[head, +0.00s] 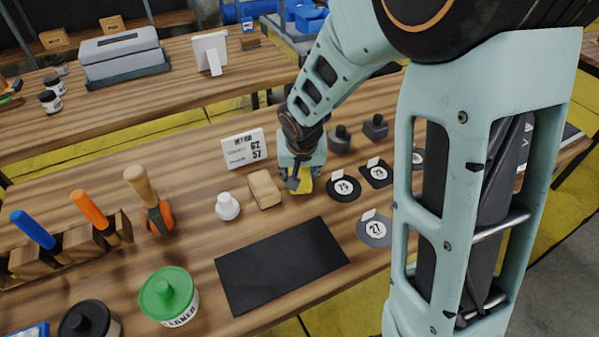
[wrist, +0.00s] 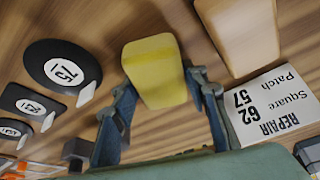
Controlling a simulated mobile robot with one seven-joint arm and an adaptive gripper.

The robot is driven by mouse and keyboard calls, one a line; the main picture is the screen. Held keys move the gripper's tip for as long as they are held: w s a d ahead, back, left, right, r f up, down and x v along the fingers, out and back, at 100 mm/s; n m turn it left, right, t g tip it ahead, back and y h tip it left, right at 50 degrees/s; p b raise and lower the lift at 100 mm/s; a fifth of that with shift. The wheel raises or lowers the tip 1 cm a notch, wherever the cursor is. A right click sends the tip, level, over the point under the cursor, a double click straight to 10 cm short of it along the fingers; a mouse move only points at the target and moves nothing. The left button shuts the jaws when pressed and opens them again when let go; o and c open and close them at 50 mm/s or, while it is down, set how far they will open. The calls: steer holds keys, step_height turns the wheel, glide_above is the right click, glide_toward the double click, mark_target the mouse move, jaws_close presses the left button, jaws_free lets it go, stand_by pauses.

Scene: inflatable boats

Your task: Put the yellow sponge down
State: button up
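The yellow sponge (wrist: 155,70) is between the two fingers of my gripper (wrist: 160,88) in the wrist view, with a finger against each side. In the head view my gripper (head: 299,178) points down at the wooden table, and part of the yellow sponge (head: 305,181) shows at its fingers. The sponge is low over the tabletop or on it; I cannot tell whether it touches the wood.
A tan block (head: 264,189) and a white bottle (head: 228,206) stand left of my gripper. Round black patches (head: 343,188) lie to the right. A black mat (head: 280,265) lies in front. A repair sign (head: 245,149) stands behind. The wood between the gripper and mat is clear.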

steer(key=o, duration=0.3)
steer(key=shift+o, duration=0.2)
steer(key=shift+r+p, duration=0.25)
steer(key=shift+p, duration=0.05)
steer(key=p+v, duration=0.2)
steer(key=v, duration=0.9)
steer(key=shift+s+r, duration=0.15)
steer(key=shift+r, duration=0.25)
